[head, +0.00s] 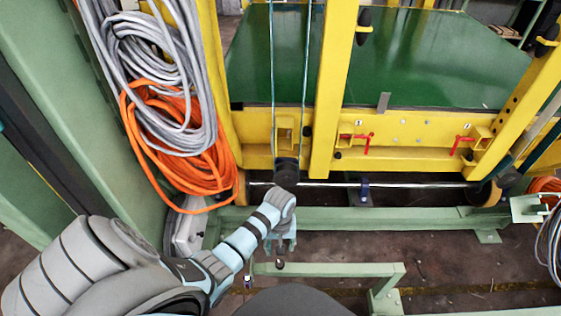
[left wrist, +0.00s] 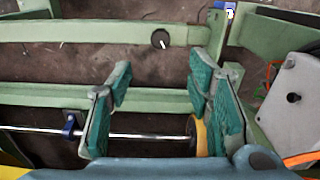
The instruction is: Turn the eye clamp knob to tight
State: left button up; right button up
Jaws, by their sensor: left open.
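A round black knob (left wrist: 160,39) with a white pointer mark sits on a green rail in the left wrist view. It also shows in the head view as a small dark knob (head: 281,265), just below my left gripper (head: 281,246). I cannot read a label telling whether the knob is loose or tight. My left gripper also shows in the left wrist view (left wrist: 160,80); its green-padded fingers are wide apart with nothing between them. The knob lies beyond the fingertips, roughly centred between them, and is not gripped. My right gripper is not in view.
A steel rod (head: 330,185) with a blue collar (head: 364,191) runs below the yellow frame (head: 400,130). Orange cable (head: 205,175) and grey cable (head: 180,100) hang at left. A lower green rail (head: 330,269) stands in front of a longer green beam (head: 400,218).

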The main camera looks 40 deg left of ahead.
aim_at(280, 263)
pick_arm(q)
notch_tip(280, 263, down, 12)
jog(key=b, duration=0.6)
grip_shut()
